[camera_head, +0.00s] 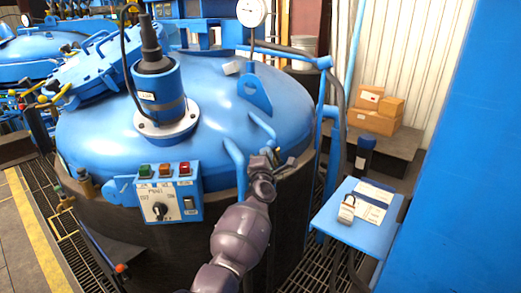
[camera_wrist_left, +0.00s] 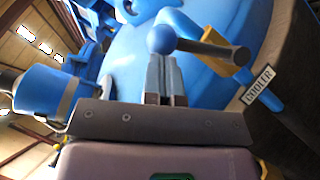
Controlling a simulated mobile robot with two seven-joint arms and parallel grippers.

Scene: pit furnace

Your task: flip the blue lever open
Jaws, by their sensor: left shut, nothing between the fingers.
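My left gripper (camera_head: 279,163) is at the right front of the big blue furnace lid (camera_head: 215,95), its arm reaching up from the bottom. In the left wrist view its two grey fingers (camera_wrist_left: 165,62) are together with nothing between them. Just beyond the tips is a round blue knob (camera_wrist_left: 160,38) on a dark rod (camera_wrist_left: 212,49). I take the knob and bar as the blue lever; whether the fingertips touch the knob I cannot tell. The right gripper is not in view.
A control box (camera_head: 160,195) with buttons and a knob hangs on the furnace front. A blue side table (camera_head: 340,228) with papers and a padlock stands at right. Cardboard boxes (camera_head: 376,110) sit behind it. Blue pipes (camera_head: 328,120) rise close to the right of the gripper.

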